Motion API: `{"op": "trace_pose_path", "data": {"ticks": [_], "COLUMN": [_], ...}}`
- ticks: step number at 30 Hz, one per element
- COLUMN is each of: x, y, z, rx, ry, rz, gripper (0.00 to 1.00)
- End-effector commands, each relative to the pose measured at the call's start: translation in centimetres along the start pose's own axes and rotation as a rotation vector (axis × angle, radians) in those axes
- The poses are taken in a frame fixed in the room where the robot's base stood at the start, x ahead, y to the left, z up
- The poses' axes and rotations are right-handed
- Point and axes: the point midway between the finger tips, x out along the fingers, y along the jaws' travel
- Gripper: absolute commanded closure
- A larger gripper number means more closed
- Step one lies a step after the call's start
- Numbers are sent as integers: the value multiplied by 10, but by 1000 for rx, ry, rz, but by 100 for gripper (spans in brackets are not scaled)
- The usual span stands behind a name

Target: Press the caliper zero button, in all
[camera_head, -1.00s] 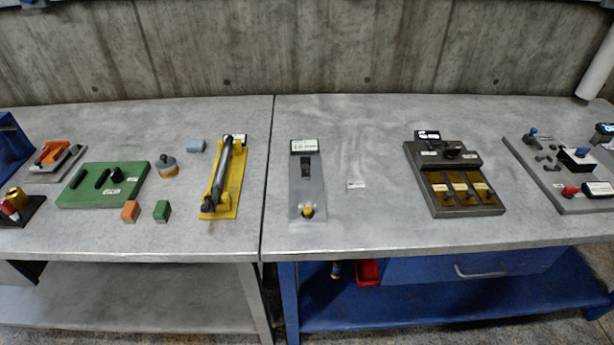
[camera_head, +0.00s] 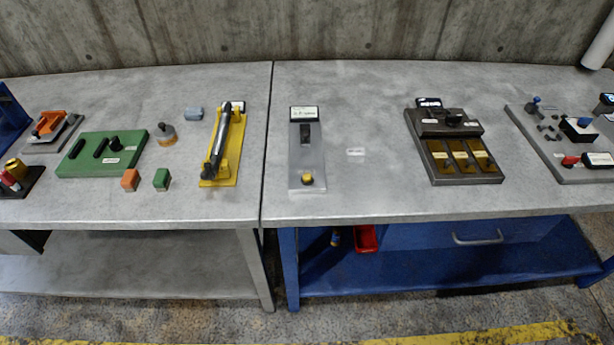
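A grey upright-looking plate (camera_head: 307,157) lies on the bench just right of the seam between two tables. It has a small white display (camera_head: 304,113) at its far end, a black block (camera_head: 305,133) below that and a round yellow button (camera_head: 307,179) near its front end. The display text is too small to read surely. No label names the caliper, so I cannot tell for certain that this is it. My gripper is not in this view.
A yellow fixture with a dark bar (camera_head: 222,147) and a green block (camera_head: 103,155) stand to the left. A dark fixture with three yellow pads (camera_head: 456,146) and a grey board (camera_head: 566,145) stand to the right. A small white label (camera_head: 355,152) lies on clear bench beside the plate.

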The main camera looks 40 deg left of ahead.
Motion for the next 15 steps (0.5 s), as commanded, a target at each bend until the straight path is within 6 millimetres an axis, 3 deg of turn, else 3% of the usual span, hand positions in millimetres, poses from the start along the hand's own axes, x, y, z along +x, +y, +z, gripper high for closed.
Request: {"op": "trace_pose_path", "data": {"ticks": [2, 15], "x": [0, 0], "y": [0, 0], "z": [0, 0], "rx": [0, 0], "ry": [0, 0], "rz": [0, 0], "gripper": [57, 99]}}
